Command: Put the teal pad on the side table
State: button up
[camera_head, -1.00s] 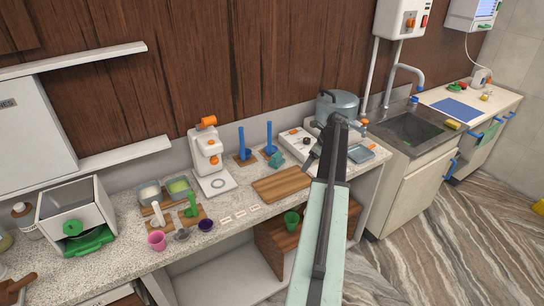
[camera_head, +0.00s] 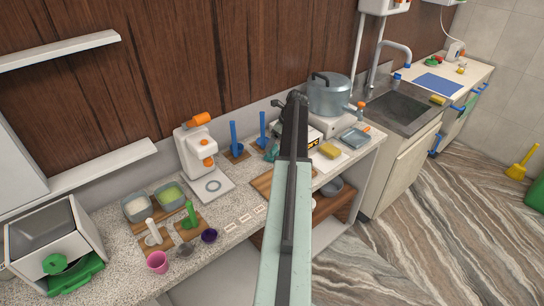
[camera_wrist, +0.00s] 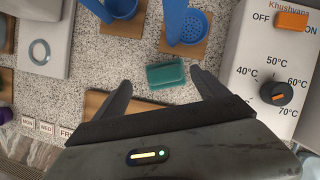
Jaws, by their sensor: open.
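The teal pad (camera_wrist: 166,74) is a small block lying on the speckled counter in the wrist view. In the head view only part of it (camera_head: 271,153) shows, left of my arm. My gripper (camera_wrist: 163,90) is open and empty, its two fingers apart on either side of the pad's near edge. I cannot tell its exact height above the counter. In the head view my arm hides the fingers. A pale-topped table (camera_head: 474,74) with a blue mat stands at the far right beyond the sink; I cannot tell whether it is the side table.
Two blue utensils (camera_wrist: 187,25) on wooden bases stand just behind the pad. A control box with a dial (camera_wrist: 271,80) is close on the right. A wooden board (camera_wrist: 120,106) lies at front left. A large pot (camera_head: 331,95) and yellow sponge (camera_head: 330,151) are right of my arm.

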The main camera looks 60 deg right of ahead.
aim_at(274, 147)
jog(key=b+x, duration=0.1)
jog(key=x, duration=0.1)
jog(key=b+x, duration=0.2)
jog(key=d+b+x, duration=0.1)
jog(key=shift+s+f+b, duration=0.2)
jog(key=shift+f+b, duration=0.2)
jog(key=shift+f, duration=0.15)
jog(key=shift+a+r, duration=0.1)
jog(key=shift+r, duration=0.1)
jog(key=c, duration=1.6)
jog(key=shift+r+p, duration=0.15)
jog(key=shift+p, duration=0.15)
